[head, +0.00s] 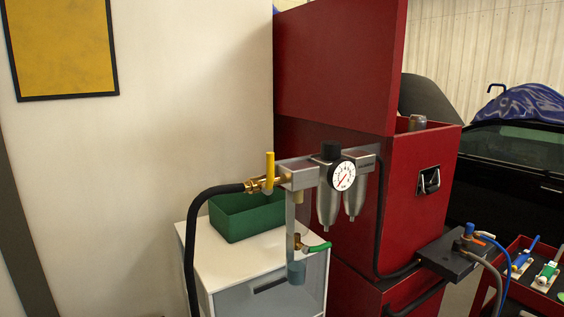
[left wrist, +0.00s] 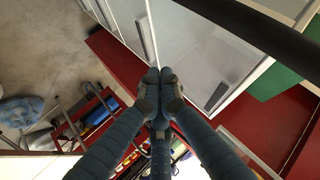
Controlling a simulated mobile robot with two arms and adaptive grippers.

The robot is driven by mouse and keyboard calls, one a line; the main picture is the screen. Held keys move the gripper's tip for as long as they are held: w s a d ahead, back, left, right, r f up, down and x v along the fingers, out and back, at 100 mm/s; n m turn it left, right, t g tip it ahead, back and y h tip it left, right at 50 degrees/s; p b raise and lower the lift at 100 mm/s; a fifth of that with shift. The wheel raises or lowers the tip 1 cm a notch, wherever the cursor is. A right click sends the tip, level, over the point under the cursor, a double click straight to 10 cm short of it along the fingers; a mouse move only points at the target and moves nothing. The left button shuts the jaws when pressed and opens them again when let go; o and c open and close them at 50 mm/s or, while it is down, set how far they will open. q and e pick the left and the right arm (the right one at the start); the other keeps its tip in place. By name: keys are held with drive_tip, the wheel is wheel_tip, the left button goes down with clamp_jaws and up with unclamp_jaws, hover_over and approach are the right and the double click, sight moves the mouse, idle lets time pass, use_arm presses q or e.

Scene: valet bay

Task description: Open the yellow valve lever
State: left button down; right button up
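The yellow valve lever (head: 270,168) stands upright on a brass valve (head: 258,186). The valve sits between a black hose (head: 205,200) and the left end of a grey air-filter unit (head: 302,177). The lever points up, across the line of the fitting. My left gripper (left wrist: 158,84) shows in the left wrist view with its fingertips together and nothing visible between them. The lever is not seen in that view, and neither gripper shows in the head view.
A round gauge (head: 341,176) is on the unit. A green-handled small valve (head: 316,247) hangs below. A green bin (head: 240,217) stands on a white cabinet (head: 216,270). A red cabinet (head: 330,90) stands behind. A tool cart (head: 519,243) is at right.

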use_arm(q)
drive_tip(key=w+d+r+m+t, duration=0.1)
drive_tip(key=d+r+m, duration=0.1)
drive_tip(key=r, duration=0.5)
drive_tip(key=w+d+r+m+t, duration=0.1)
drive_tip(key=w+r, duration=0.1)
drive_tip(key=r, duration=0.5)
drive_tip(key=m+t+h, duration=0.2)
drive_tip(key=m+t, duration=0.2)
drive_tip(key=m, duration=0.2)
approach(269, 173)
drive_tip(key=w+d+f, duration=0.4)
drive_tip(key=w+f, duration=0.1)
drive_tip(key=f, duration=0.4)
drive_tip(key=s+d+r+m+t+h+p, duration=0.1)
drive_tip(key=s+r+m, duration=0.2)
drive_tip(key=r, duration=0.6)
drive_tip(key=shift+s+d+m+t+h, duration=0.25)
drive_tip(key=shift+s+m+t+h, duration=0.05)
drive_tip(key=shift+s, duration=0.75)
drive_tip(key=shift+w, duration=0.1)
drive_tip(key=w+p, duration=0.6)
drive_tip(key=w, duration=0.2)
drive_tip(key=shift+p, duration=0.3)
